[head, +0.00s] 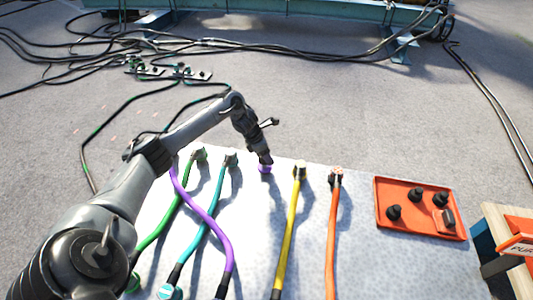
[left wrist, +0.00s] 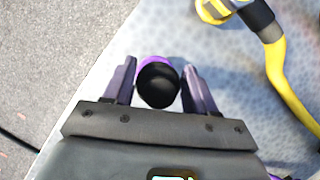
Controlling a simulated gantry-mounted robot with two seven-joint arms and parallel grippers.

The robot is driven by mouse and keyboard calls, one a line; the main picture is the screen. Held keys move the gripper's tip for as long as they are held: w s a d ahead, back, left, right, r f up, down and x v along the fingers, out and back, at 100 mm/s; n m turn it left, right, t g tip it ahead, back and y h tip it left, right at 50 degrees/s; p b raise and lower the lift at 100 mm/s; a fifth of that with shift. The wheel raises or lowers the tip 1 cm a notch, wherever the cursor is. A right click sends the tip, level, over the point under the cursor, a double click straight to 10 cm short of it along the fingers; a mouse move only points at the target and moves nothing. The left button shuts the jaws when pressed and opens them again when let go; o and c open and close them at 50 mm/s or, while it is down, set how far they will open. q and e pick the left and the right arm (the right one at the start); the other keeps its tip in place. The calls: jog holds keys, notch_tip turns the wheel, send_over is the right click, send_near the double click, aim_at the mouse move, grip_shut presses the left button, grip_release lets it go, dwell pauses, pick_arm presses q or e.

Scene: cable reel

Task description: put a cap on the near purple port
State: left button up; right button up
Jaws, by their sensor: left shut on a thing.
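My left gripper (head: 265,160) points down at the far edge of the pale speckled table. It is shut on a black cap (left wrist: 158,84), which sits between its two fingers in the left wrist view. The purple port (head: 265,169) shows as a small purple ring right under the fingertips. In the left wrist view a purple rim (left wrist: 150,61) shows around the far side of the cap. The cap is over the port, lined up with it or nearly so. The fingers and cap hide whether it is fully seated. My right gripper is not in view.
Green (head: 166,228), teal (head: 205,220), purple (head: 205,213), yellow (head: 288,235) and orange (head: 332,240) cables run across the table (head: 365,265). The yellow connector (head: 299,171) stands close right of the gripper. An orange tray (head: 385,184) at the right holds several black caps.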

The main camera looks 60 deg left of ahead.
pick_arm(q)
jog(key=shift+f+b, duration=0.3)
jog(key=shift+f, duration=0.9)
jog(key=shift+a, duration=0.1)
jog(key=shift+f, duration=0.35)
jog(key=o, duration=1.2)
jog(key=shift+o, duration=0.2)
jog(key=shift+r, duration=0.1)
